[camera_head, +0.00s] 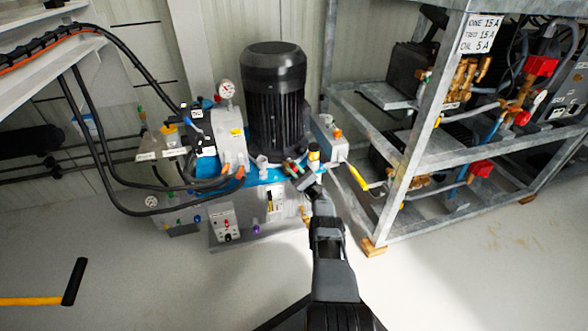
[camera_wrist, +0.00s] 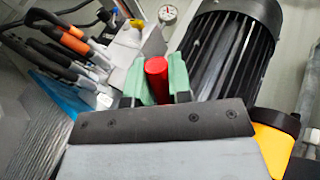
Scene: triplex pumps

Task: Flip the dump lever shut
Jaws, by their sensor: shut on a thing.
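My gripper (camera_head: 297,172) reaches up to the front of the pump unit (camera_head: 225,140), just below the black finned motor (camera_head: 275,95). In the wrist view, the green fingertips of my gripper (camera_wrist: 158,84) are shut on a red round-ended handle (camera_wrist: 157,76), one finger on each side. This handle appears to be the dump lever; only its upper end shows. Its base and pivot are hidden behind the gripper body, so its angle to the unit cannot be told. In the head view my arm and gripper cover the handle.
Black hoses (camera_head: 115,170) loop at the unit's left. A yellow lever (camera_head: 360,178) sticks out at its right, beside a grey metal rack (camera_head: 400,190). A yellow cap (camera_wrist: 277,140) is close to the gripper's right in the wrist view.

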